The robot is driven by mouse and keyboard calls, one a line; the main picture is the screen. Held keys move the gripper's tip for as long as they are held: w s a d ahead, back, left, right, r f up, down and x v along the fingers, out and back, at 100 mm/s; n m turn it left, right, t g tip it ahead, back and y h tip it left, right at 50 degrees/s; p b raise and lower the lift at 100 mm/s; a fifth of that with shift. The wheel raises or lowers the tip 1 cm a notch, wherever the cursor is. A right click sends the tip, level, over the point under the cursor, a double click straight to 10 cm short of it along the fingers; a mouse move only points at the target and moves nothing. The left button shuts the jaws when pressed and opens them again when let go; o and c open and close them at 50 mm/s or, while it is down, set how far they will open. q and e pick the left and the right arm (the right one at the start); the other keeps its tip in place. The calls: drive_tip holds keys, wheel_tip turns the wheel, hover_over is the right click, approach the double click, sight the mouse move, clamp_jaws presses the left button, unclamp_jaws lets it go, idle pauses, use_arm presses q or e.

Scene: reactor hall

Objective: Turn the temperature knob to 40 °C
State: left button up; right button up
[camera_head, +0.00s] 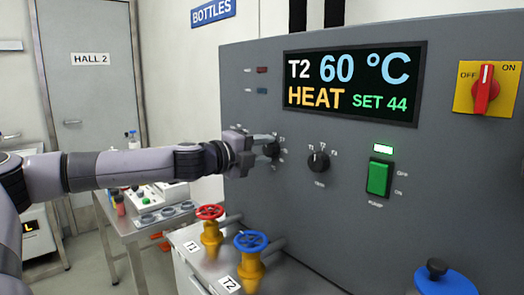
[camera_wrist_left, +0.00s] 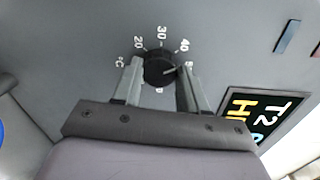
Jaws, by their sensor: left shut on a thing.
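The temperature knob (camera_head: 271,150) is a black dial on the grey panel. In the left wrist view the knob (camera_wrist_left: 160,68) sits between my fingers, with 20, 30 and 40 printed around it; a further mark is partly hidden by the right finger. Its white pointer line points right, past the 40 mark. My left gripper (camera_head: 262,146) is shut on the knob; its fingers also show in the left wrist view (camera_wrist_left: 160,80). The display (camera_head: 352,83) reads T2 60 °C, HEAT and SET 44. My right gripper is not in view.
A second black knob (camera_head: 318,161) marked T1 to T3 is right of my gripper. Further right are a green switch (camera_head: 379,178) under a lit green lamp and a red rotary switch (camera_head: 486,90). Red (camera_head: 209,212) and blue (camera_head: 250,240) valve wheels stand below my arm.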

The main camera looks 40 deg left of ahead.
use_arm(q)
drive_tip(key=n, duration=0.3)
drive_tip(key=shift+a, duration=0.1)
drive_tip(key=shift+n, duration=0.4)
drive_tip(key=o, duration=1.1)
drive_tip(key=shift+c, duration=0.2)
drive_tip(key=shift+s+r, duration=0.15)
drive_tip(key=shift+s, duration=0.1)
